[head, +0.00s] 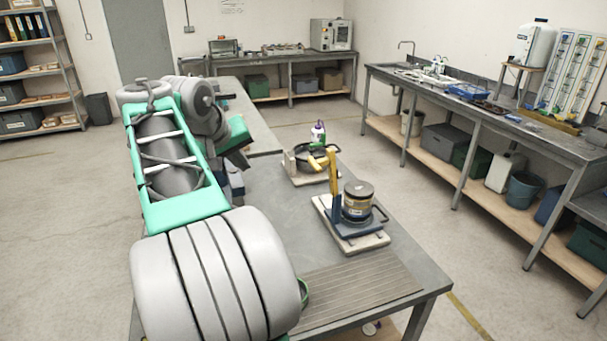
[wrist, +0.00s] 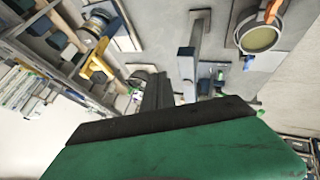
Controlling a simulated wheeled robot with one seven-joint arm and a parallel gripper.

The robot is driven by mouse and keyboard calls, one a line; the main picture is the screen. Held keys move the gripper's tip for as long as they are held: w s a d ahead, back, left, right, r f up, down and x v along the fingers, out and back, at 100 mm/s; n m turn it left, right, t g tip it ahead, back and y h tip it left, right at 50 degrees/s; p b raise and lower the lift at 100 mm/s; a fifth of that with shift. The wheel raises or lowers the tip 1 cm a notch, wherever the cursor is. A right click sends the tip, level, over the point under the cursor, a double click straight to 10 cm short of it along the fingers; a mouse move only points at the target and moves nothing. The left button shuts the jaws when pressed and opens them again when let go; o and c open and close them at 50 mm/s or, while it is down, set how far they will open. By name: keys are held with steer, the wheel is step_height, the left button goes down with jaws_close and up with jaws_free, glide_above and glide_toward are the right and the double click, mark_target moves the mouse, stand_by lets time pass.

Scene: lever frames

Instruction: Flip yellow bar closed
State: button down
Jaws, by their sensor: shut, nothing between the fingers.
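The yellow bar (head: 333,170) stands nearly upright at the left side of a frame with a dark blue bracket (head: 337,204) on a pale base plate (head: 373,242). A tin can (head: 357,205) stands on this frame, right beside the bar. In the wrist view the bar (wrist: 97,64) shows at upper left, below the can (wrist: 97,23). My gripper (wrist: 158,82) is shut and empty, with clear space between it and the bar. In the head view its green body (head: 236,133) is left of the frames; its fingertips are hard to make out there.
A second frame with a black round pan (head: 308,158) and yellow-orange bar stands behind the first. A white and purple bottle (head: 317,134) is beyond it. A ribbed mat (head: 360,290) lies at the table's near end. My arm covers the table's left side.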

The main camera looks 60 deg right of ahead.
steer(key=s+d+r+m+g, duration=0.1)
steer(key=s+d, duration=0.4)
steer(key=d, duration=0.1)
steer(key=shift+s+m+g, duration=0.2)
steer(key=shift+m+g, duration=0.2)
steer(key=s+d+f+b, duration=0.2)
steer(key=s+d+f, duration=0.1)
steer(key=d+f, duration=0.4)
steer(key=shift+s+d, duration=0.15)
steer(key=shift+d, duration=0.9)
